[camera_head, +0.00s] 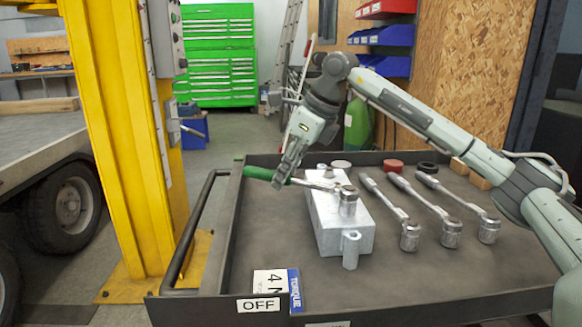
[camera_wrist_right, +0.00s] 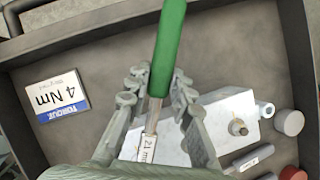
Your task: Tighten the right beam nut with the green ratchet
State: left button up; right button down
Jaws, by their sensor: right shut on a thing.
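The green ratchet (camera_head: 262,173) lies nearly level, its green handle pointing left and its metal shaft and socket (camera_head: 348,202) over the grey metal block (camera_head: 342,235). My right gripper (camera_head: 284,172) is shut on the handle near the shaft. In the right wrist view the green handle (camera_wrist_right: 167,45) runs up between the fingers (camera_wrist_right: 160,84), and the shaft carries a "21" label. A threaded stud with a nut (camera_wrist_right: 238,127) shows on the block there. I cannot tell whether the socket is seated on a nut. My left gripper is not in view.
The block sits in a dark tray (camera_head: 262,235). Three more ratchets (camera_head: 425,206) lie to its right, with red and black round caps behind. A "4 Nm" torque card (camera_head: 272,283) lies at the tray's front left. A yellow post (camera_head: 118,130) stands left.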

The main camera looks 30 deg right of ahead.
jog(key=s+a+n+g+y, duration=0.1)
jog(key=s+a+n+g, duration=0.1)
jog(key=s+a+n, duration=0.2)
jog(key=shift+s+n+y+p, duration=0.3)
jog(key=shift+s+n+p, duration=0.2)
jog(key=shift+n, duration=0.3)
jog(key=shift+w+d+m+t, duration=0.2)
jog(key=shift+w+d+m, duration=0.05)
jog(key=shift+w+m, duration=0.2)
jog(key=shift+w+d+m+t, duration=0.2)
jog(key=shift+w+d+m, duration=0.05)
jog(key=shift+w+m, duration=0.2)
